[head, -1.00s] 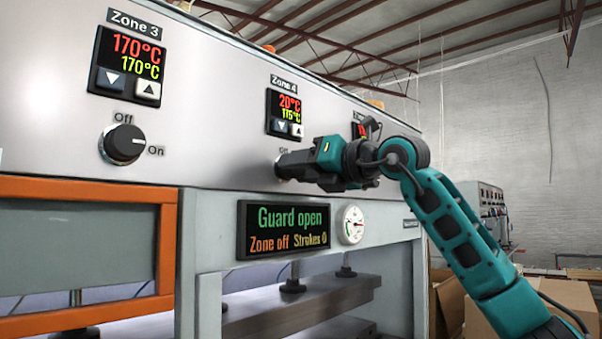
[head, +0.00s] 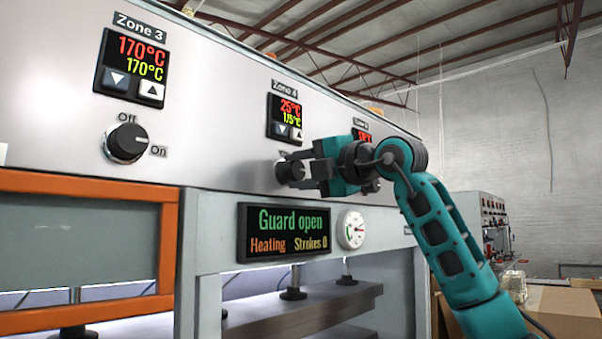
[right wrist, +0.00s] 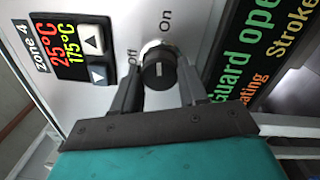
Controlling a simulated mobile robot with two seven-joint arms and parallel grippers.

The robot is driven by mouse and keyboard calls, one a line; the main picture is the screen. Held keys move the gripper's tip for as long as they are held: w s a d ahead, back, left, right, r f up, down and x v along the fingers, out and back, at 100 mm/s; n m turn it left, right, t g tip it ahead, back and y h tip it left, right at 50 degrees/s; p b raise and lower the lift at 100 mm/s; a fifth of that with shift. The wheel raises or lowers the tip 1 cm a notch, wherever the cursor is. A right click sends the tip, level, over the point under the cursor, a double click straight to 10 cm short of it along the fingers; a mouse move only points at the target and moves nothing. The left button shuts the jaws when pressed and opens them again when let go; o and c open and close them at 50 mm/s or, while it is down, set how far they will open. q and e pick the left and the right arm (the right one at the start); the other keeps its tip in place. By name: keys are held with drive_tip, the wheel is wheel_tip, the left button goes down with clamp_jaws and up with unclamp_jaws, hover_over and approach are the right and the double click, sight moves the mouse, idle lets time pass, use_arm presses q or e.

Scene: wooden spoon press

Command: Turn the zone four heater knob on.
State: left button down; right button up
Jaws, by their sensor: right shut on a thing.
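The zone four knob is a dark round knob below the Zone 4 display. In the right wrist view the knob (right wrist: 160,70) sits between my two fingers, and its white mark lines up roughly toward the "On" label. The "Off" label is partly covered by a finger. My right gripper (right wrist: 160,88) is shut on the knob; in the head view the gripper (head: 290,172) is at the panel and hides most of the knob. The Zone 4 display (head: 285,117) reads 25°C over 175°C. My left gripper is not in view.
The status screen (head: 284,232) reads "Guard open", "Heating", "Strokes 0". An orange guard frame (head: 170,240) stands at lower left, and cardboard boxes (head: 565,310) at lower right.

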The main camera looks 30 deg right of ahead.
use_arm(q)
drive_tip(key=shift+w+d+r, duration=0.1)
use_arm(e)
drive_tip(key=shift+m, duration=0.7)
drive_tip(key=o, duration=1.1)
drive_tip(key=shift+c, duration=0.2)
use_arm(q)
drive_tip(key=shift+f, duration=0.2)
use_arm(e)
drive_tip(key=shift+s+d, duration=0.1)
use_arm(q)
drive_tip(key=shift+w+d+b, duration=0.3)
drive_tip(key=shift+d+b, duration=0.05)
drive_tip(key=shift+b, duration=0.7)
use_arm(e)
drive_tip(key=v, duration=1.2)
drive_tip(key=shift+s+f, duration=0.15)
drive_tip(key=shift+s, duration=0.2)
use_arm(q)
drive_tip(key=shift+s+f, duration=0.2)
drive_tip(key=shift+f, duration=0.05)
